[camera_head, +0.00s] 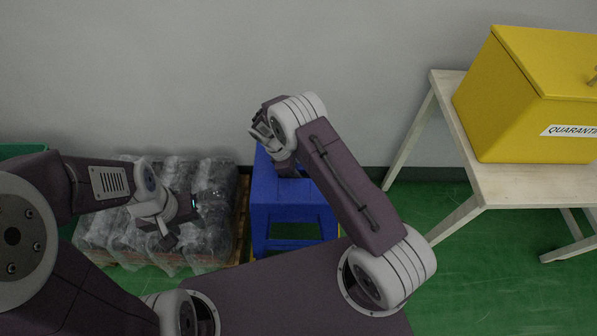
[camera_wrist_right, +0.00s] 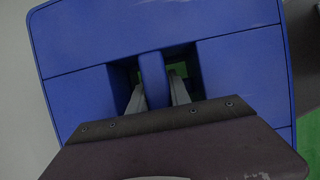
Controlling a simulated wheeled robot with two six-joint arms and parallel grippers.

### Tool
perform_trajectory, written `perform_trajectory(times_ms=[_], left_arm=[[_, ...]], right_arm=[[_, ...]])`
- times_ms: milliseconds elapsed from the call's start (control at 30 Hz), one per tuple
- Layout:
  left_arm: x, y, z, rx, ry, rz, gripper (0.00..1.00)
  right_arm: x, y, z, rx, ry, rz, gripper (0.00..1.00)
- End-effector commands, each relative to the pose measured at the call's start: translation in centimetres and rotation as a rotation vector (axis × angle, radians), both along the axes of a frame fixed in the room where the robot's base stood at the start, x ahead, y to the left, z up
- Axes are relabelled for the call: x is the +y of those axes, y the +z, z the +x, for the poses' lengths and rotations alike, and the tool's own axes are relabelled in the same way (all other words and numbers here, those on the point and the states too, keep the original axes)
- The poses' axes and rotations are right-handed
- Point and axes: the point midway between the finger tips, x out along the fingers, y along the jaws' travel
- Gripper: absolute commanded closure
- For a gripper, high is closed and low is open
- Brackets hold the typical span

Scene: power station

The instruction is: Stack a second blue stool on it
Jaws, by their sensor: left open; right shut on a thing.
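A blue stool (camera_head: 290,212) stands upright in the middle of the head view, below my right gripper (camera_head: 282,165). In the right wrist view the flat blue seat (camera_wrist_right: 240,55) has two dark slots with a bar between them. My right gripper (camera_wrist_right: 155,90) has one finger in each slot and is shut on that bar. My right forearm and wrist hide part of the seat. I cannot tell whether another stool is nested underneath. My left gripper (camera_head: 168,238) is open and empty, left of the stool, in front of the wrapped goods.
A pallet of plastic-wrapped goods (camera_head: 215,220) stands just left of the stool. A pale table (camera_head: 530,185) with a yellow quarantine box (camera_head: 500,110) stands at the right. Green floor (camera_head: 490,270) is clear at the lower right. A grey wall (camera_head: 180,70) closes the back.

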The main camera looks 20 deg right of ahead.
Motion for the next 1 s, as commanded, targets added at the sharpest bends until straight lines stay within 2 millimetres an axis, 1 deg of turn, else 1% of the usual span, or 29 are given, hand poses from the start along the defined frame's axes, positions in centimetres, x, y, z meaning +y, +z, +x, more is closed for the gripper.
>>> perform_trajectory(times_ms=[33,333,367,400,433,833,933,1000], left_arm=[[0.0,-0.2,0.0,0.0,0.0,0.0,0.55],[0.0,-0.2,0.0,0.0,0.0,0.0,0.55],[0.0,-0.2,0.0,0.0,0.0,0.0,0.55],[0.0,-0.2,0.0,0.0,0.0,0.0,0.55],[0.0,-0.2,0.0,0.0,0.0,0.0,0.55],[0.0,-0.3,0.0,0.0,0.0,0.0,0.55],[0.0,0.2,0.0,0.0,0.0,0.0,0.55],[0.0,0.8,0.0,0.0,0.0,0.0,0.55]], right_arm=[[0.0,-0.3,0.0,-0.001,0.0,0.002,1.0],[0.0,-0.6,-0.1,0.002,0.0,0.003,1.0],[0.0,-0.6,-0.1,0.002,0.0,0.003,0.68],[0.0,-0.7,-0.1,0.002,0.0,0.003,0.57],[0.0,-0.7,-0.2,0.002,0.0,0.003,0.51],[0.1,-0.9,-0.5,0.01,-0.003,0.003,0.51],[0.4,0.1,-0.3,0.008,-0.003,0.003,0.51],[0.9,1.7,-0.1,0.003,-0.001,0.003,0.51]])
